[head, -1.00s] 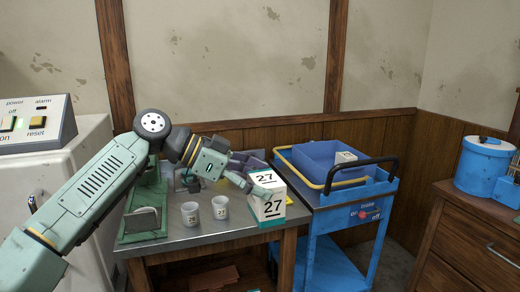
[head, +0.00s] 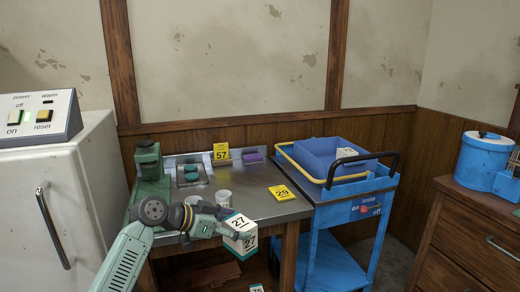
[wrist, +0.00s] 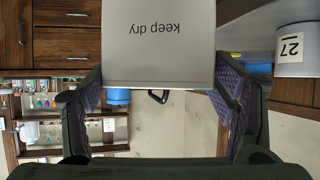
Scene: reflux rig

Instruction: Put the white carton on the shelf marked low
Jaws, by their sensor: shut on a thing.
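The white carton (head: 240,232), marked 27 with a teal band at its bottom, is tilted in the head view. It hangs in front of the table's front edge, near the right leg. My gripper (head: 226,226) is shut on it. In the wrist view the carton (wrist: 158,45) fills the top middle, its "keep dry" face showing between my gripper's two fingers (wrist: 160,88). No shelf marked low can be read in either view. Boards show under the table (head: 300,210), partly hidden by my arm.
White cups, a yellow 29 card (head: 283,192), a yellow 57 card (head: 221,152) and a green stand (head: 150,175) are on the table. A blue cart (head: 335,240) stands at its right, a white cabinet (head: 85,215) at its left.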

